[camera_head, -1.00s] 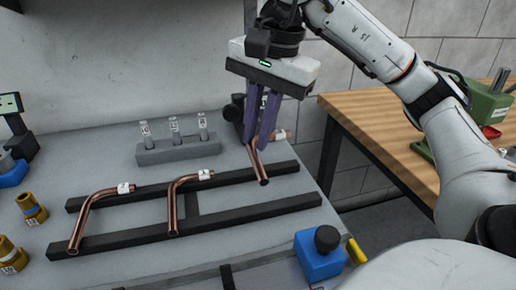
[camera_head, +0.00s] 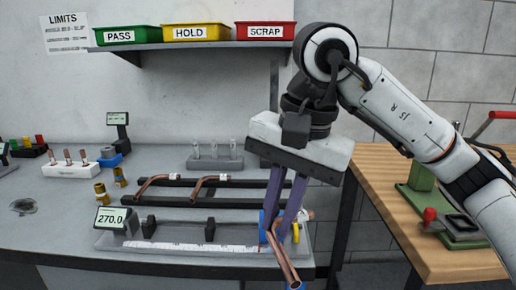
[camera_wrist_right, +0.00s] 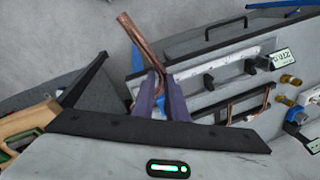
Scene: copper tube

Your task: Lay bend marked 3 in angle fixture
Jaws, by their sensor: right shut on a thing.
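My right gripper (camera_head: 276,232) points down, its two purple fingers shut on a copper bend (camera_head: 286,261). The bend hangs in front of the black rails, one leg slanting down to the front. A white tag (camera_head: 304,215) shows beside the fingers; I cannot read its number. In the right wrist view the bend (camera_wrist_right: 138,40) sticks out beyond the fingertips (camera_wrist_right: 160,76). Two other tagged bends (camera_head: 150,185) (camera_head: 203,183) lie across the black rails (camera_head: 240,184). I cannot make out which thing is the angle fixture. My left gripper is out of view.
A gauge plate (camera_head: 118,242) with a ruler, black blocks and a 270.0 display (camera_head: 110,218) lies along the bench front. Behind stands a grey holder (camera_head: 214,163) with clear tubes. Green, yellow and red trays sit on the shelf (camera_head: 190,45). A wooden table (camera_head: 400,225) with a green device is right.

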